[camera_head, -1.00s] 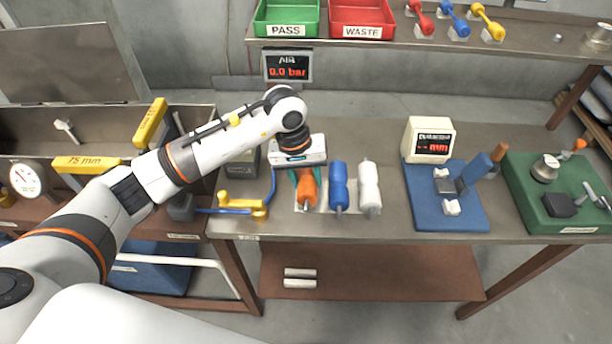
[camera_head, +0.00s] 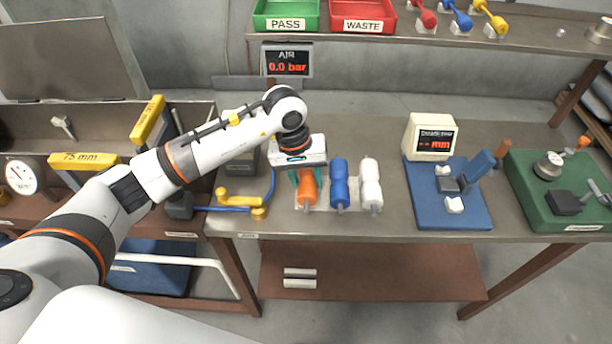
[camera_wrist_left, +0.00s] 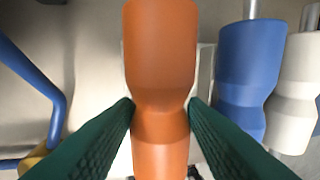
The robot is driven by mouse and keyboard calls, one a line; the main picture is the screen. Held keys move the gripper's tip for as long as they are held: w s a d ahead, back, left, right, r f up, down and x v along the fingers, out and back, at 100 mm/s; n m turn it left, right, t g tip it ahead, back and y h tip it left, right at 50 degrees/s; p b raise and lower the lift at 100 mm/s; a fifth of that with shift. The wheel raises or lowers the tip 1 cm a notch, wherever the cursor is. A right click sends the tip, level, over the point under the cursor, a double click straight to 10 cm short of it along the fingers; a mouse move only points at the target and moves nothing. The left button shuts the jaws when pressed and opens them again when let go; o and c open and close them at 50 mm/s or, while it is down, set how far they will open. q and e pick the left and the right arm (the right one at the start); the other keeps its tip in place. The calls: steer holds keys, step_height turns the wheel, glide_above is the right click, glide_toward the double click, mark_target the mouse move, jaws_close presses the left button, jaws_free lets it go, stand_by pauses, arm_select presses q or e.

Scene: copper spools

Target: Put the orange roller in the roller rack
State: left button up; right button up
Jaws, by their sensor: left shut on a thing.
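The orange roller (camera_head: 307,190) is at the left end of the roller rack (camera_head: 325,207), a light plate on the bench, beside the blue roller (camera_head: 339,184) and the white roller (camera_head: 371,184). My left gripper (camera_head: 297,178) is over the orange roller. In the left wrist view its dark green fingers (camera_wrist_left: 160,115) are shut on the narrow waist of the orange roller (camera_wrist_left: 160,45). The blue roller (camera_wrist_left: 247,70) and the white roller (camera_wrist_left: 293,90) stand to its right there. The rack's supports under the orange roller are mostly hidden. My right gripper is not in view.
A blue hose with a yellow valve (camera_head: 243,199) lies left of the rack. A blue measuring fixture (camera_head: 425,205) and a green fixture (camera_head: 530,190) stand to the right. Green PASS (camera_head: 286,25) and red WASTE (camera_head: 362,26) bins are on the back shelf.

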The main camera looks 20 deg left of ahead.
arm_select(q)
steer(key=shift+f, duration=0.15)
steer(key=o, duration=1.2)
steer(key=shift+o, duration=0.2)
step_height(320, 180, up, 12)
steer(key=a+b, duration=0.2)
steer(key=b, duration=0.1)
steer(key=shift+s, duration=0.3)
steer(key=shift+a+f, duration=0.1)
